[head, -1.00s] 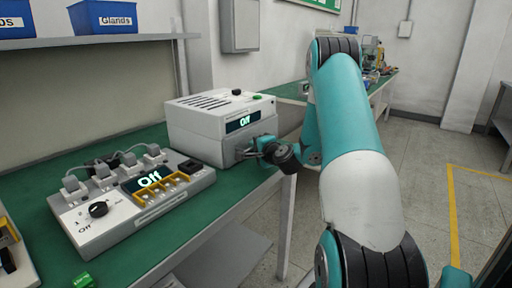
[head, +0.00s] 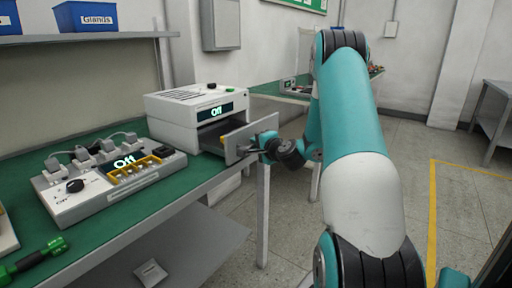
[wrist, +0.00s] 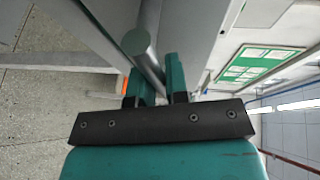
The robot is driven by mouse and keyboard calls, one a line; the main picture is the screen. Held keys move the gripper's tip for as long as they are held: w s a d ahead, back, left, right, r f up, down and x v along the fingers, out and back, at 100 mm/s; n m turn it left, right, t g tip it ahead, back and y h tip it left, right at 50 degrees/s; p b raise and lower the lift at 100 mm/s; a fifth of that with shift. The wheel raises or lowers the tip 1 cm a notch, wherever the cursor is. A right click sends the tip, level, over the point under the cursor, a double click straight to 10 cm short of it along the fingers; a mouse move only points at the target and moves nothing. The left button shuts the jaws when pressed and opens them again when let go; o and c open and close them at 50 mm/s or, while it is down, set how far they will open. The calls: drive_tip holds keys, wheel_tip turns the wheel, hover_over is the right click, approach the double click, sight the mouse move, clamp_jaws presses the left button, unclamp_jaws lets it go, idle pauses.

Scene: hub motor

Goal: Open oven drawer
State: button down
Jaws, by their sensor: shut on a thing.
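The oven (head: 200,110) is a white box with top vents and a display reading "Off", on the green bench. Its drawer (head: 240,140) stands pulled out at the front, with a dark gap behind the front panel. My gripper (head: 264,143) is at the outer face of that panel, shut on the drawer handle. In the wrist view, the grey handle bar (wrist: 134,43) lies between the two teal fingers of my gripper (wrist: 158,82). Part of the handle is hidden behind the fingers in the head view.
A control unit (head: 115,178) with plugs, a knob and an "Off" display sits left of the oven. A green tool (head: 35,258) lies at the bench's near left. A blue bin (head: 85,16) is on the shelf above. Open floor lies right of the bench.

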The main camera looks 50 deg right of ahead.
drive_tip(key=shift+s+b, duration=0.65)
drive_tip(key=shift+s, duration=0.9)
drive_tip(key=c, duration=1.1)
unclamp_jaws()
drive_tip(key=shift+d, duration=0.1)
